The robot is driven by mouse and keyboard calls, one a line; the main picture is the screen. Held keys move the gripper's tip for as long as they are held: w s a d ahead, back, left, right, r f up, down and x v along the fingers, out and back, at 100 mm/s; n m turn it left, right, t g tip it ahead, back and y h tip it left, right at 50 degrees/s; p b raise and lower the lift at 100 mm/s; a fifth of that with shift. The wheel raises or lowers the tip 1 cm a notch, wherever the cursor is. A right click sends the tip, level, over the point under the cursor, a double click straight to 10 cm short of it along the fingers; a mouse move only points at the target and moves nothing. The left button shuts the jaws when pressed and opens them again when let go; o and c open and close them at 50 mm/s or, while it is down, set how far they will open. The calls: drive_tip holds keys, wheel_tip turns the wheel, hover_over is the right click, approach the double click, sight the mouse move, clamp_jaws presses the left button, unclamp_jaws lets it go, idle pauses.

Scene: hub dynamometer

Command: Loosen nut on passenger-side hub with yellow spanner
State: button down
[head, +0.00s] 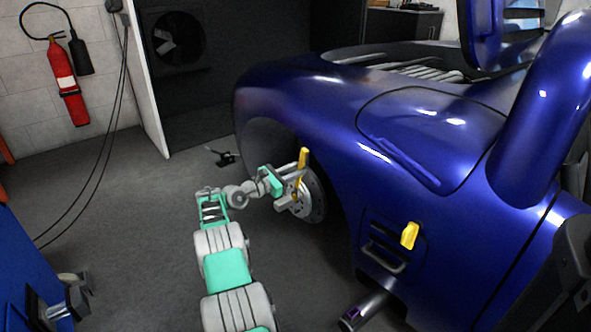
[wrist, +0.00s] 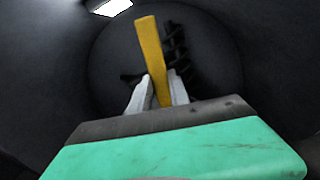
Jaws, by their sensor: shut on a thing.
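The yellow spanner (head: 303,158) stands nearly upright in my gripper (head: 289,188), in front of the hub with its brake disc (head: 316,200) in the open wheel arch of the blue car. In the wrist view the spanner (wrist: 151,55) passes between the two grey fingers of my gripper (wrist: 160,92), which are shut on it. Its upper part sticks out beyond the fingers. The nut is hidden behind my gripper and the spanner, so I cannot tell whether the spanner is seated on it.
The blue car body (head: 330,110) overhangs the hub. A second yellow object (head: 409,236) is at the car's side vent, with a side pipe (head: 366,308) below. A black stand (head: 224,157) lies on the floor beyond my arm.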

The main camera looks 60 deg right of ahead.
drive_tip(key=shift+w+a, duration=0.2)
drive_tip(key=shift+a, duration=0.4)
idle(0.9)
drive_tip(key=shift+p+v, duration=1.05)
drive_tip(key=shift+v, duration=1.4)
